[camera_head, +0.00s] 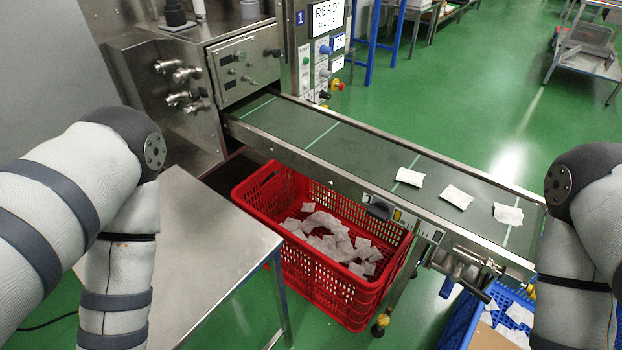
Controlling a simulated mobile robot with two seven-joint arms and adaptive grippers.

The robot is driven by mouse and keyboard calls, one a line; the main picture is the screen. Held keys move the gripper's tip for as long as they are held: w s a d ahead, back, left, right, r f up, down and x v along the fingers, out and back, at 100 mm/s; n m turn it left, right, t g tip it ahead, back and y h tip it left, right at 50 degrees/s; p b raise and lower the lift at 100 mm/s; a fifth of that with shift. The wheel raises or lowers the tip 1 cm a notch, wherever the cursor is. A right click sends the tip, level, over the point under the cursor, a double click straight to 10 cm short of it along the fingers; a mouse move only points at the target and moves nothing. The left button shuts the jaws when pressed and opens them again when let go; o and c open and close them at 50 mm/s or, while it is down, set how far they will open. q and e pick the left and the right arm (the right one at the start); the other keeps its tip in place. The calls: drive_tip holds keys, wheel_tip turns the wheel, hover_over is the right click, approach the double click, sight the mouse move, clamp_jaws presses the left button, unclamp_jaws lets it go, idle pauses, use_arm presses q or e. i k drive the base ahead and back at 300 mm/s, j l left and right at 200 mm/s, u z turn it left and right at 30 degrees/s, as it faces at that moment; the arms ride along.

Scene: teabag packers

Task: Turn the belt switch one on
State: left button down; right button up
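A control panel (307,40) with a blue sign reading 1 (301,17) stands on the machine at the top centre. Its display (327,17) reads READY, with a fainter line below. Under it are a blue knob (324,49), a grey knob (324,73), a green button (306,61) and red and yellow controls. I cannot tell which of these is belt switch one, or its position. The conveyor belt (345,140) runs from the machine to the lower right, with three white teabags at its right part. Both my arms bend downward at the sides; neither gripper shows.
A red crate (345,309) with several teabags stands under the belt. A bare steel table (200,235) is at left front. A blue crate (508,297) with teabags is at lower right, below the belt end. Green floor (495,90) is open behind the belt.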

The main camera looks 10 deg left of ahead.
sight(379, 211)
drive_tip(key=k+l+z, duration=0.1)
drive_tip(key=l+z, duration=0.2)
drive_tip(key=k+l+z, duration=0.1)
drive_tip(key=l+z, duration=0.15)
drive_tip(key=k+l+z, duration=0.1)
drive_tip(key=l+z, duration=0.2)
